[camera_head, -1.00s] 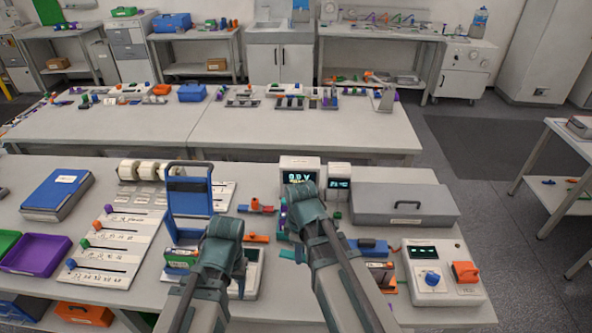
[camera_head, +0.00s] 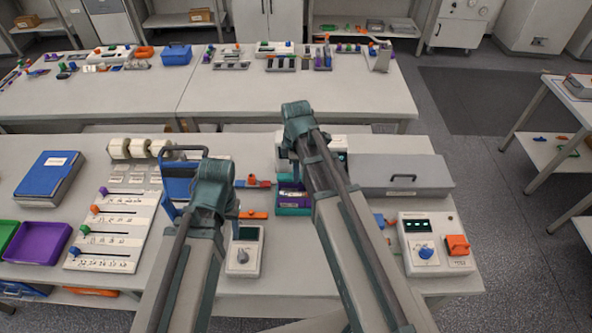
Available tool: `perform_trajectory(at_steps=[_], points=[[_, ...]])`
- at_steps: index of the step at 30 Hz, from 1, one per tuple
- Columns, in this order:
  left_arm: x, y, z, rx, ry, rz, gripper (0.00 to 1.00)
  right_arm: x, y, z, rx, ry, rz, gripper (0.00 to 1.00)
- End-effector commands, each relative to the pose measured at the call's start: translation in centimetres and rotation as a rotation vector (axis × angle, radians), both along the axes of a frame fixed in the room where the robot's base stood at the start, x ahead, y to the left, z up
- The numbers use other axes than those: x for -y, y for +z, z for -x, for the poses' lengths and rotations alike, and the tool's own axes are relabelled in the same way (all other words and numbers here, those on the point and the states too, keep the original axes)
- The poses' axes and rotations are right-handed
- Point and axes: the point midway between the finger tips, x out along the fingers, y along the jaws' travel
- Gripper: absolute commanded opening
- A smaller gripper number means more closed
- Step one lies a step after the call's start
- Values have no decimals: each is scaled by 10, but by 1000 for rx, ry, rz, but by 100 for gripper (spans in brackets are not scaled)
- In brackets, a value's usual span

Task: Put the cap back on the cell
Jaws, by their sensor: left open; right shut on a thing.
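My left gripper (camera_head: 228,212) is open beside the blue upright frame (camera_head: 178,187), over the near bench. Its fingertips are partly hidden by the wrist. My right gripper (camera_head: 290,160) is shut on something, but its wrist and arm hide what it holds. It is in front of the white display box (camera_head: 330,143), behind a teal tray (camera_head: 293,211) with a purple part in it. I cannot make out the cell or its cap. The areas behind both forearms are hidden.
A white control box (camera_head: 430,248) and a long grey case (camera_head: 398,180) are at right. A slider board (camera_head: 118,225) and purple bin (camera_head: 38,243) are at left.

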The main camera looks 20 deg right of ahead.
Motion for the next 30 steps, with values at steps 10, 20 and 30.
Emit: perform_trajectory(at_steps=[10, 20, 30], points=[[0, -32, 0, 0, -6, -1, 50, 0, -32, 0, 0, 0, 0, 0], [0, -62, 0, -1, -12, -2, 50, 0, -62, 0, 0, 0, 0, 0], [0, -68, 0, -1, -13, -2, 50, 0, -68, 0, 0, 0, 0, 0]])
